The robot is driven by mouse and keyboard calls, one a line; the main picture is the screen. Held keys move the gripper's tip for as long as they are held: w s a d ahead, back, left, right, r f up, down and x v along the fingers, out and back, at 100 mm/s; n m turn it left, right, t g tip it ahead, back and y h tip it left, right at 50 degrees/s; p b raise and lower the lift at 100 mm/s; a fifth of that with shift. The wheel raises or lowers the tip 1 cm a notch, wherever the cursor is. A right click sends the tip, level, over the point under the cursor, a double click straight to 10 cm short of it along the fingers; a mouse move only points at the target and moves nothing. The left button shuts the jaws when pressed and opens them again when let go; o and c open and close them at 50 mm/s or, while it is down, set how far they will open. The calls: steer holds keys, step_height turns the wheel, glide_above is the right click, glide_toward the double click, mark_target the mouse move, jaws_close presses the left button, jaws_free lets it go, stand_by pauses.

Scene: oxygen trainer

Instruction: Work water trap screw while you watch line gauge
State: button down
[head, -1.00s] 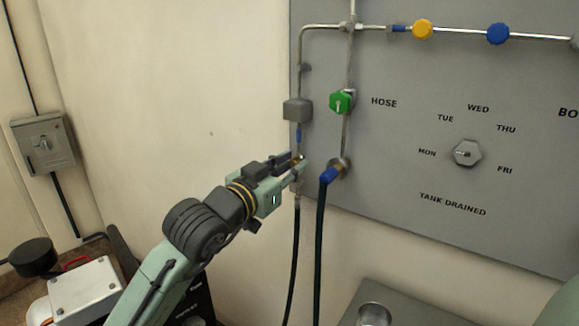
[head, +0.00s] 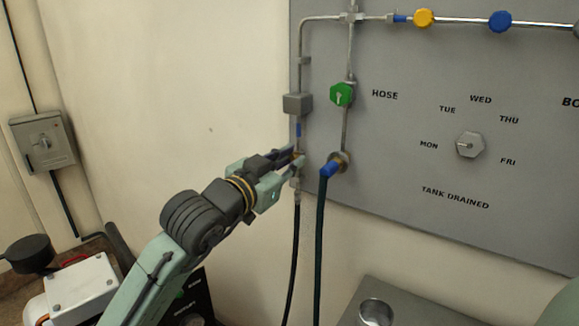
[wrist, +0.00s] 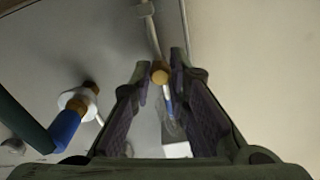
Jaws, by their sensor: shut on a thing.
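My gripper (head: 294,158) reaches from the lower left to the thin pipe at the panel's left edge. In the wrist view my gripper (wrist: 161,64) has its two fingers on either side of a small round brass screw head (wrist: 160,76), and it is shut on it. In the head view the fingers mostly hide the screw. A grey box (head: 297,104) and a short blue fitting sit on the pipe above it. A black hose (head: 295,245) hangs below. I cannot make out a line gauge in either view.
Right of my gripper, a blue hose fitting (head: 331,169) and a dark hose stick out close by. A green valve (head: 341,95) sits above. The dial knob (head: 470,145) points toward MON. A metal cup (head: 375,312) stands below.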

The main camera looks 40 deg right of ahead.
steer(key=m+b, duration=0.4)
steer(key=m, duration=0.2)
steer(key=shift+f, duration=0.15)
steer(key=m+b, duration=0.3)
steer(key=m, duration=0.3)
steer(key=shift+w, duration=0.1)
steer(key=shift+r, duration=0.2)
steer(key=c, duration=1.5)
jaws_free()
steer(key=shift+c, duration=0.2)
steer(key=v, duration=1.2)
